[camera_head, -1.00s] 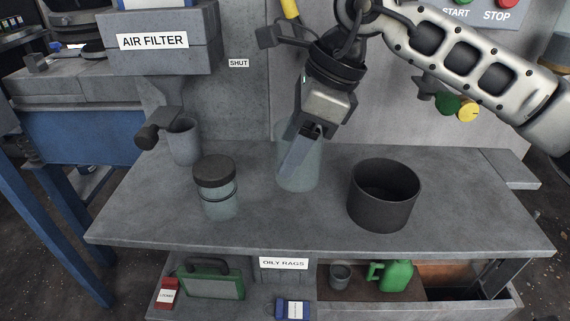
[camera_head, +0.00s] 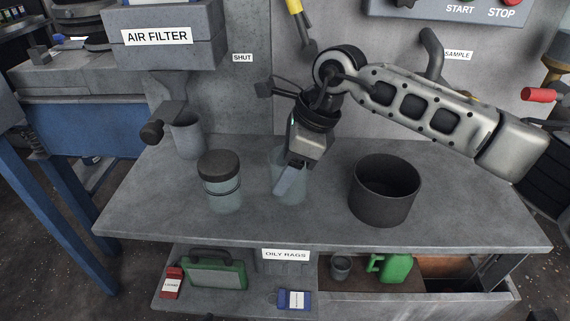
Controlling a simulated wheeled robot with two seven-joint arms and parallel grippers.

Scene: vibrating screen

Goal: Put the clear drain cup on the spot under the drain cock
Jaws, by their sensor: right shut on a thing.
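The clear drain cup (camera_head: 278,185) is a pale, see-through upright cylinder near the middle of the bench. My right gripper (camera_head: 289,180) points down into it and is shut on it, hiding part of its upper wall. I cannot tell whether the cup's base touches the bench. The drain cock, with a dark round knob (camera_head: 152,132), is below the grey air filter housing (camera_head: 163,52) at the back left. A grey cup-shaped vessel (camera_head: 188,137) is close beside the knob. The spot itself is not clearly distinguishable. My left gripper is not in view.
A clear jar with a dark lid (camera_head: 220,182) stands left of the held cup, between it and the filter. A wide dark open pot (camera_head: 384,200) stands to the right. The bench front (camera_head: 150,215) is clear. A yellow-and-black part (camera_head: 299,20) hangs above my gripper.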

